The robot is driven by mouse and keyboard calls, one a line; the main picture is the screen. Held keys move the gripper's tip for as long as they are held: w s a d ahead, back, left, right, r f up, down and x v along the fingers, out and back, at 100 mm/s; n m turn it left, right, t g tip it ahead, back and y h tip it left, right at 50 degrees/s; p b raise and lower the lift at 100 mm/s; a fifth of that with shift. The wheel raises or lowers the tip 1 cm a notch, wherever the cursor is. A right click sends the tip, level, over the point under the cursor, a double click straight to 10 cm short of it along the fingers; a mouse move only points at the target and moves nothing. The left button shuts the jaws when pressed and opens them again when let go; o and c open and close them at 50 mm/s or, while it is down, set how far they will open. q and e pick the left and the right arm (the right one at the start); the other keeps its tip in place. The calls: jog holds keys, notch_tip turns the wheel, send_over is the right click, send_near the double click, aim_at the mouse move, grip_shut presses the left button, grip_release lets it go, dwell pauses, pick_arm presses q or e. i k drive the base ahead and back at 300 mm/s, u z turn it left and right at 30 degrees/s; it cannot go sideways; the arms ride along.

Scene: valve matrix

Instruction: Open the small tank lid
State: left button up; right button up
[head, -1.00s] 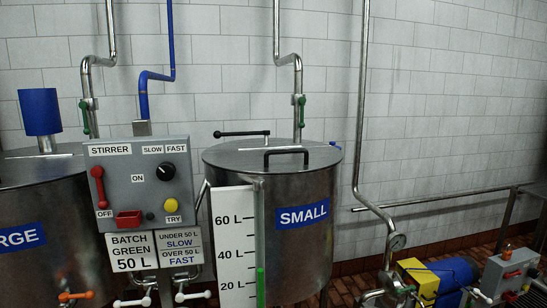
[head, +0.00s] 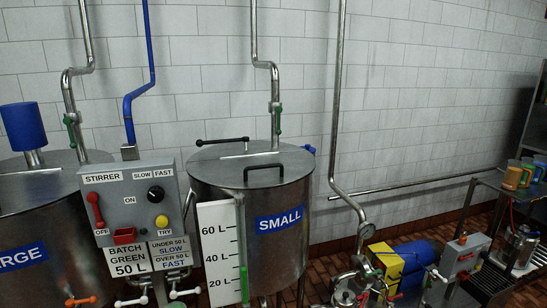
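The small tank (head: 285,245) is a steel cylinder with a blue "SMALL" label, standing in the middle of the head view. Its round metal lid (head: 215,172) lies flat on top and looks closed. A black bar handle (head: 263,167) stands on the lid's front part. A black lever with a ball end (head: 222,142) sits at the back of the lid. Neither of my grippers is in view.
A stirrer control box (head: 130,205) stands in front and left of the small tank, beside the large tank (head: 25,265). A level gauge (head: 222,255) stands before the small tank. A yellow and blue pump (head: 405,262) and a shelf with cups (head: 515,175) are at right.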

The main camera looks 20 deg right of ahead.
aim_at(271, 169)
jog(key=k, duration=0.35)
jog(key=z, duration=1.5)
jog(key=i, duration=1.25)
jog(key=u, duration=2.05)
